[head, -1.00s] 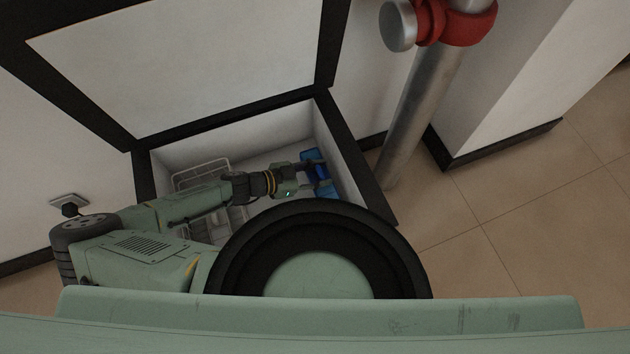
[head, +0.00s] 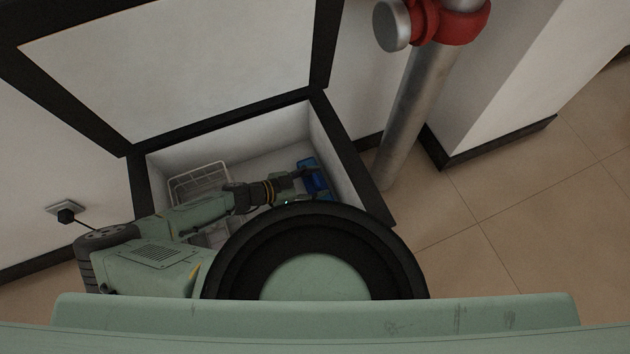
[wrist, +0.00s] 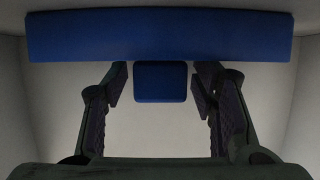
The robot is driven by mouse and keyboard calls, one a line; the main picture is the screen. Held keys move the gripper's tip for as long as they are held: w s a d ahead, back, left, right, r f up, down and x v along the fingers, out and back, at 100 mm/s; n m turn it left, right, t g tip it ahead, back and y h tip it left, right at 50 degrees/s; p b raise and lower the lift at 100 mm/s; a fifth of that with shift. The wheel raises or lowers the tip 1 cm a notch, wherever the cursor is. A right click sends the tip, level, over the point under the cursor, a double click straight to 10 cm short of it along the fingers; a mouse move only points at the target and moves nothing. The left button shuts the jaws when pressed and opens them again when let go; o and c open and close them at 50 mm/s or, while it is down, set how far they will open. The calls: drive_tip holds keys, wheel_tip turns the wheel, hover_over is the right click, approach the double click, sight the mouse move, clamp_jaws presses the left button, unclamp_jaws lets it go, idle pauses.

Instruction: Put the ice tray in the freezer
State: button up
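The blue ice tray (head: 307,163) is inside the open chest freezer (head: 358,165), near its right wall. In the wrist view the tray (wrist: 160,35) is a wide blue bar across the top, with a small blue tab (wrist: 160,82) below it. My gripper (wrist: 161,75) is open, one finger on each side of the tab, with visible gaps between. In the head view my gripper (head: 309,184) reaches into the freezer and covers part of the tray. Whether the tray rests on the freezer floor is hard to tell.
A white wire basket (head: 198,178) stands in the left of the freezer. The freezer lid (head: 170,65) is raised. A metal pipe with a red collar (head: 411,115) stands right of the freezer, beside a wall corner. Tiled floor (head: 500,205) is clear at right.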

drive_tip(key=shift+r, duration=0.1)
drive_tip(key=b+v, duration=0.1)
drive_tip(key=v, duration=0.6)
drive_tip(key=shift+a+r, duration=0.15)
drive_tip(key=shift+a, duration=0.05)
idle(1.4)
